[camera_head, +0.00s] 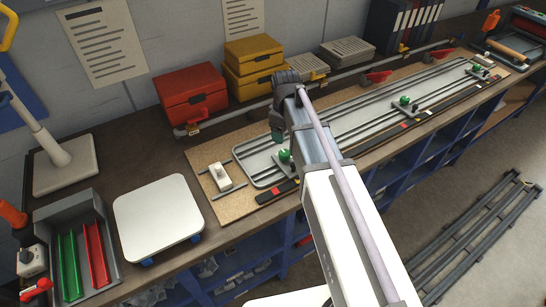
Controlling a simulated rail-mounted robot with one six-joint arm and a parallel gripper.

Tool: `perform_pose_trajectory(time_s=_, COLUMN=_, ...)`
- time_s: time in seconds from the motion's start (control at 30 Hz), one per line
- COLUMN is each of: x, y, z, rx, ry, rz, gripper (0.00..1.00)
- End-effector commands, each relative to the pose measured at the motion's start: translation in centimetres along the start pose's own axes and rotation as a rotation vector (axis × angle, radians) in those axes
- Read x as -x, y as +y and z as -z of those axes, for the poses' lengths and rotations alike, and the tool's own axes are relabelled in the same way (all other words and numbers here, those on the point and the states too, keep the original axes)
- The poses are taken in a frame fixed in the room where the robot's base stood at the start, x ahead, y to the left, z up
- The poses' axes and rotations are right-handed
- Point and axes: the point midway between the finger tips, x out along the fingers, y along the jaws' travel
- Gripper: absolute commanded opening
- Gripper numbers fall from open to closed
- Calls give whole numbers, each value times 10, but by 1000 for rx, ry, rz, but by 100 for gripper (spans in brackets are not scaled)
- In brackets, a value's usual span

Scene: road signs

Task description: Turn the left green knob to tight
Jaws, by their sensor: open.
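The left green knob (285,155) stands at the near left end of a long grey railed plate (251,177) on the bench. Two more green knobs sit farther right along the same plate, a middle one (404,101) and a far right one (476,68). My arm reaches in from the lower right. My arm hides part of the plate right of the left knob. The knob's exact turn is too small to tell.
A white block (220,177) sits on the board left of the plate. Red (190,94) and yellow (252,66) boxes stand behind, near a grey pipe with red valve handles (376,77). A white square plate (158,218) and a grey tray (74,244) lie at the left.

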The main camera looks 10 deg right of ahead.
Motion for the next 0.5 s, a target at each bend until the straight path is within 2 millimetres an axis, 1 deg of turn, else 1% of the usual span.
perform_pose_trajectory(time_s=0.03, x=-1, y=6, z=4, rx=100, ry=0, rz=0, gripper=69)
perform_pose_trajectory(time_s=0.1, x=-1, y=4, z=2, rx=214, ry=0, rz=0, gripper=69)
perform_pose_trajectory(time_s=0.13, x=-1, y=3, z=2, rx=242, ry=0, rz=0, gripper=69)
perform_pose_trajectory(time_s=0.27, x=-2, y=3, z=2, rx=270, ry=0, rz=0, gripper=69)
perform_pose_trajectory(time_s=0.33, x=-6, y=2, z=2, rx=269, ry=0, rz=0, gripper=69)
perform_pose_trajectory(time_s=0.43, x=-20, y=2, z=1, rx=268, ry=0, rz=0, gripper=69)
perform_pose_trajectory(time_s=0.5, x=-35, y=2, z=1, rx=267, ry=0, rz=0, gripper=69)
